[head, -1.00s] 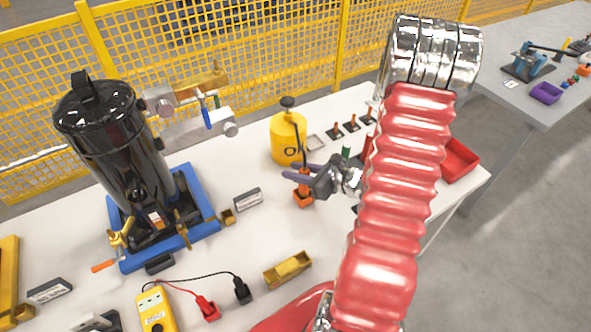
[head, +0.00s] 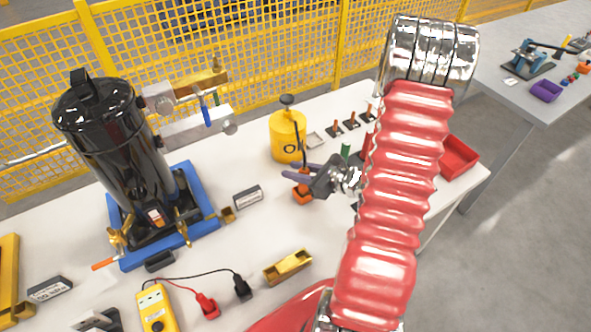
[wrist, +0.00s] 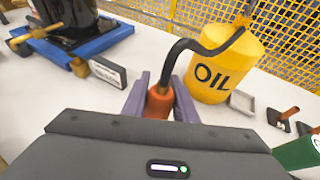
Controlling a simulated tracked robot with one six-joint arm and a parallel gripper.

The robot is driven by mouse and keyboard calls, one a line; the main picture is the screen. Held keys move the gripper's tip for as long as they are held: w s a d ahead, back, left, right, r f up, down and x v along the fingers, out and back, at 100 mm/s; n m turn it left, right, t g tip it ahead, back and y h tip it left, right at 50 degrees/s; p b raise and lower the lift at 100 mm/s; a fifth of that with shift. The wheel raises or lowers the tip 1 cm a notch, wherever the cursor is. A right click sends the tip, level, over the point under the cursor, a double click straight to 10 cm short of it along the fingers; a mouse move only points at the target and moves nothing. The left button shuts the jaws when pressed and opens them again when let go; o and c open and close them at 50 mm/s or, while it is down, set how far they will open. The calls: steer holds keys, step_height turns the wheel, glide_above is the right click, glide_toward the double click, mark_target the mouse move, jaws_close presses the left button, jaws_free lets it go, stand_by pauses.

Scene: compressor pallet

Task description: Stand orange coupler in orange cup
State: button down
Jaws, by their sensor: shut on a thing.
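My gripper (head: 296,172) has its purple fingers shut on the orange coupler (head: 304,179), which is roughly upright. The orange cup (head: 302,196) is on the white table directly below the coupler in the head view. I cannot tell whether the coupler's lower end is inside the cup or just above it. The cup is hidden in the wrist view by the coupler and my gripper.
A yellow oil can (head: 287,137) with a dark spout stands close behind my gripper; the spout (wrist: 188,50) curves near the coupler in the wrist view. A black-and-white label block (head: 247,196) lies to the left. A brass tray (head: 288,267) lies in front. A red bin (head: 458,157) is at right.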

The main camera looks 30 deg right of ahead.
steer(key=c, duration=1.4)
jaws_free()
steer(key=shift+o, duration=0.2)
steer(key=shift+s, duration=0.1)
steer(key=v, duration=1.3)
steer(key=shift+s, duration=0.25)
steer(key=shift+d, duration=0.15)
